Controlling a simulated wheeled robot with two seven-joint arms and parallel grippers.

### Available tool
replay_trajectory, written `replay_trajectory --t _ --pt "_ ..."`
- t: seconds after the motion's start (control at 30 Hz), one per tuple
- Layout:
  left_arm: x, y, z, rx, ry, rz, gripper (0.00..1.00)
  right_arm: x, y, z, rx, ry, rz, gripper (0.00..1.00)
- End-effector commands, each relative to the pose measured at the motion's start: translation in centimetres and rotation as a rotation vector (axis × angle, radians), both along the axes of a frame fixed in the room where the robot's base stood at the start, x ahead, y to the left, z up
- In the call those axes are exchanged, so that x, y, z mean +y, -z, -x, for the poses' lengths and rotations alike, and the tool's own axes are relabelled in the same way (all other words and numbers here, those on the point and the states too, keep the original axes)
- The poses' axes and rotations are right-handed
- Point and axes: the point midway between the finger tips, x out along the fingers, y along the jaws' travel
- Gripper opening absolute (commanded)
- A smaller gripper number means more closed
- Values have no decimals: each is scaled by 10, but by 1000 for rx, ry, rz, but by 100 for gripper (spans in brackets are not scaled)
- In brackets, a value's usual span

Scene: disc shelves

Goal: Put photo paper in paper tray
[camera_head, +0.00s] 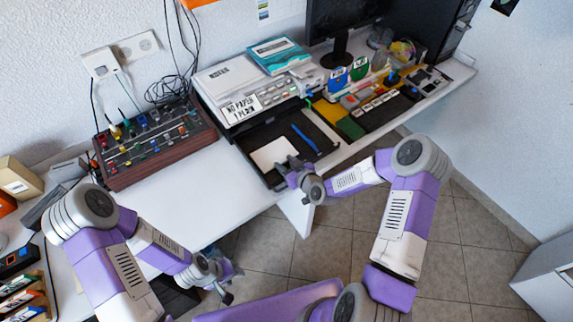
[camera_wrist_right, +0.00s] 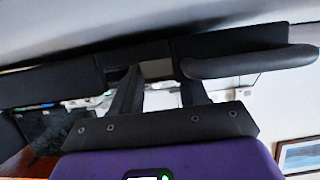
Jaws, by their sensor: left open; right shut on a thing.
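The paper tray (camera_head: 258,137) is a dark, shallow, open tray in front of the white printer (camera_head: 235,84), extending to the desk's front edge. A white sheet, seemingly the photo paper (camera_head: 271,154), lies flat over the tray's left part. My right gripper (camera_head: 287,168) is at the tray's front edge, close to the sheet. In the right wrist view its fingers (camera_wrist_right: 162,80) meet a dark bar, seemingly the tray's front; the exact contact is partly hidden. My left gripper (camera_head: 224,283) is open and empty, low in front of the desk.
A blue pen (camera_head: 306,138) lies right of the sheet. A mixer (camera_head: 152,145) stands left of the printer. A teal book (camera_head: 279,55) lies on the printer. A keyboard-like device (camera_head: 383,108) and a monitor (camera_head: 340,20) are to the right. Bare desk (camera_head: 190,195) lies between mixer and tray.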

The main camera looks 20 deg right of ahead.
Motion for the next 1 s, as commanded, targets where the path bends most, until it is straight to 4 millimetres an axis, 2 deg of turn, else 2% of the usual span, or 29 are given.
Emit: replay_trajectory --t 0.07,0.1,0.27,0.6,0.8,1.0 --pt "0 1 0 0 0 0 43 0 4 2 9 -1 2 14" --pt "0 1 0 0 0 0 43 -1 4 2 10 -1 1 45" --pt "0 1 0 0 0 0 43 0 5 3 14 -2 2 69" --pt "0 -1 0 0 0 0 43 0 5 4 19 -3 1 69" --pt "0 -17 0 0 0 0 43 0 -9 4 18 -1 -1 69" --pt "0 -22 0 0 0 0 43 -16 -27 43 14 0 3 69"
